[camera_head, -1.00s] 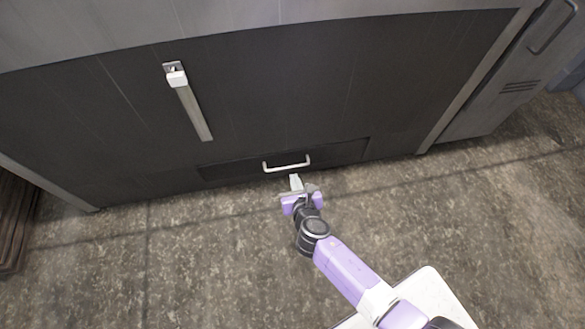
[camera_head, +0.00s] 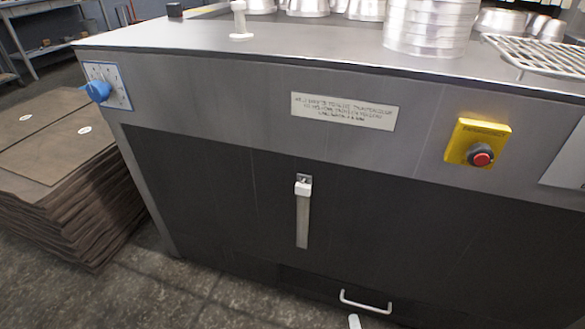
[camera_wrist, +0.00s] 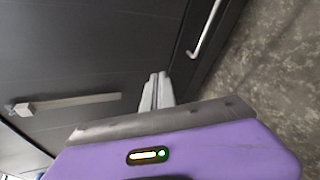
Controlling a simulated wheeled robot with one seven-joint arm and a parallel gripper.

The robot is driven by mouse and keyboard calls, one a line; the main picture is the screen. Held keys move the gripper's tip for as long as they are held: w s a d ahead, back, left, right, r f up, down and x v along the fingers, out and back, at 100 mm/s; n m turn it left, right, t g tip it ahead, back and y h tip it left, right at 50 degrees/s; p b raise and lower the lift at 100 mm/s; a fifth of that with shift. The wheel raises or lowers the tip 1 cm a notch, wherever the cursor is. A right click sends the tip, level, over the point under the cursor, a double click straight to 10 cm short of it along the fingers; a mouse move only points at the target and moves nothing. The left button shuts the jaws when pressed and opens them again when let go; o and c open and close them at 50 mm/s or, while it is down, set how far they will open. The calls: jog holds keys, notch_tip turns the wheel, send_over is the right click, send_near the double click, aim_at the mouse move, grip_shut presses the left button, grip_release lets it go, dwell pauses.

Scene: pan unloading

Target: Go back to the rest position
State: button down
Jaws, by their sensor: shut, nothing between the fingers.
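My gripper (camera_wrist: 157,92) shows in the wrist view with its two pale fingers together and nothing between them. It is in front of the dark cabinet front, near the white drawer handle (camera_wrist: 205,28), and appears apart from it. In the head view only a pale tip of my gripper (camera_head: 354,321) shows at the bottom edge, just below the drawer handle (camera_head: 366,302). The rest of my arm is out of that view. The low drawer looks shut.
The metal cabinet (camera_head: 230,85) has a vertical latch handle (camera_head: 303,215), a blue knob (camera_head: 97,91) and a yellow box with a red button (camera_head: 479,143). Stacked metal pans (camera_head: 432,25) and a wire rack (camera_head: 540,55) are on top. Brown sheets (camera_head: 65,150) are piled at left.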

jog(key=s+d+r+m+t, duration=0.1)
jog(key=s+d+r+m, duration=0.1)
jog(key=s+r+m, duration=1.15)
jog(key=s+d+r+m, duration=0.2)
jog(key=s+r+m, duration=0.75)
jog(key=s, duration=0.75)
notch_tip(320, 180, up, 33)
jog(key=n+p, duration=0.1)
jog(key=p, duration=3)
jog(key=shift+w+n+p, duration=0.2)
jog(key=shift+n+p, duration=0.1)
jog(key=shift+n, duration=0.1)
